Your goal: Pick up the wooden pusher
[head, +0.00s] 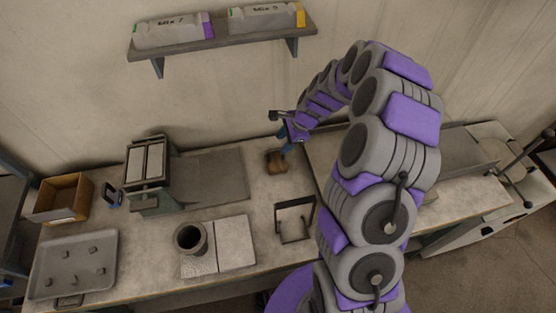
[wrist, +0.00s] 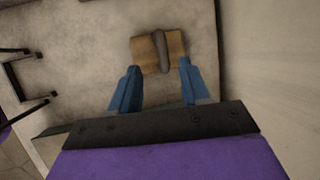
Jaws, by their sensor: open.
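The wooden pusher (head: 276,161) is a small brown block with a darker grey-brown ridge or handle across its middle. It lies on the worktable towards the back wall. In the wrist view the pusher (wrist: 173,52) sits just beyond the fingertips, centred roughly between them. My gripper (head: 287,144) is above and close to the pusher in the head view. Its two blue fingers show apart in the wrist view (wrist: 158,72), with nothing held between them. I cannot tell the exact height of the fingertips over the pusher.
A black-framed stand (head: 295,219) is in front of the pusher. A dark cup (head: 190,239) stands on pale tiles to the left. A roller machine (head: 147,170), a cardboard box (head: 62,200) and a grey tray (head: 72,266) are farther left. A wall shelf (head: 222,38) hangs above.

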